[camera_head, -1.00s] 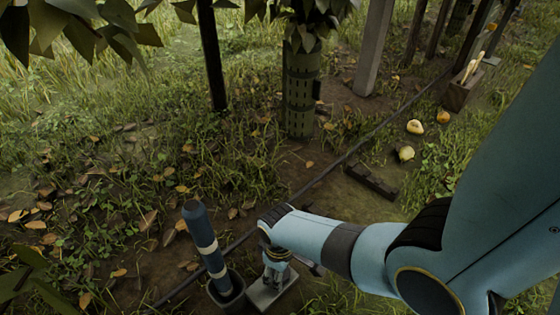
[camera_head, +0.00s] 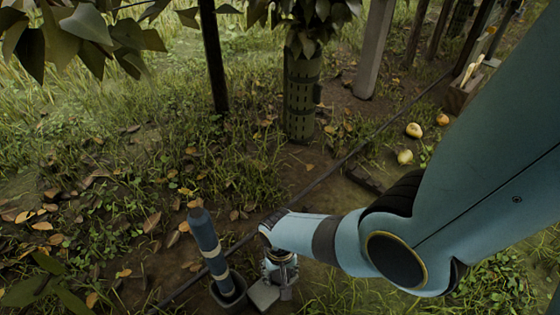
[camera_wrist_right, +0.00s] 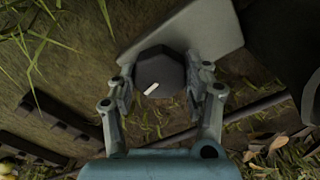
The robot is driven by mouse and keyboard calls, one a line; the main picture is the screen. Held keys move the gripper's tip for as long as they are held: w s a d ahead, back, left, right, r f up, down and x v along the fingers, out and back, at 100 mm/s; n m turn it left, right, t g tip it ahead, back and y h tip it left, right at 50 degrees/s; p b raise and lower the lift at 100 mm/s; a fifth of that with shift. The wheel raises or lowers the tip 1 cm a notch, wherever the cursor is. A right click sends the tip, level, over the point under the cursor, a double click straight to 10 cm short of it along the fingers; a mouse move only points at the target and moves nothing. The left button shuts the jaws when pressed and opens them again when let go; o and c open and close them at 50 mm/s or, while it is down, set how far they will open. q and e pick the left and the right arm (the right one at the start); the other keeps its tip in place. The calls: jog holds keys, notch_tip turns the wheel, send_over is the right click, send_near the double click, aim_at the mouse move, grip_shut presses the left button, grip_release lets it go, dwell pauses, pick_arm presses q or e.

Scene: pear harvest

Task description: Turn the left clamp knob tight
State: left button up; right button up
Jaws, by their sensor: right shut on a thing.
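The clamp knob (camera_wrist_right: 158,70) is dark and faceted, with a short white mark on its face, in the right wrist view. It sits over a pale grey plate (camera_wrist_right: 208,32), which also shows in the head view (camera_head: 263,295). My right gripper (camera_head: 280,276) points down over this plate. In the right wrist view its two fingers (camera_wrist_right: 160,84) stand on either side of the knob and are shut on it. In the head view the gripper hides the knob. My left gripper is in neither view.
A dark blue tube with pale bands (camera_head: 207,240) leans in a dark cup (camera_head: 230,294) just left of the plate. A thin dark line (camera_head: 325,178) crosses the ground behind. A trunk in a green guard (camera_head: 300,98) stands farther back. Pears (camera_head: 405,157) lie at right.

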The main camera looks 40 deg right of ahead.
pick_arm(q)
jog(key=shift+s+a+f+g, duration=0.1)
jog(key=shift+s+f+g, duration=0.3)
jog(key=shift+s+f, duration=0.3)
pick_arm(e)
jog(key=shift+m, duration=1)
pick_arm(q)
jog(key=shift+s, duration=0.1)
pick_arm(e)
jog(key=o, duration=1.2)
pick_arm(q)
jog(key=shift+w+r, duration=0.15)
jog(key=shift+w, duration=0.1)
pick_arm(e)
jog(key=shift+r, duration=0.1)
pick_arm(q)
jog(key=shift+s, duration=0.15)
pick_arm(e)
notch_tip(320, 180, up, 12)
jog(key=shift+f, duration=0.1)
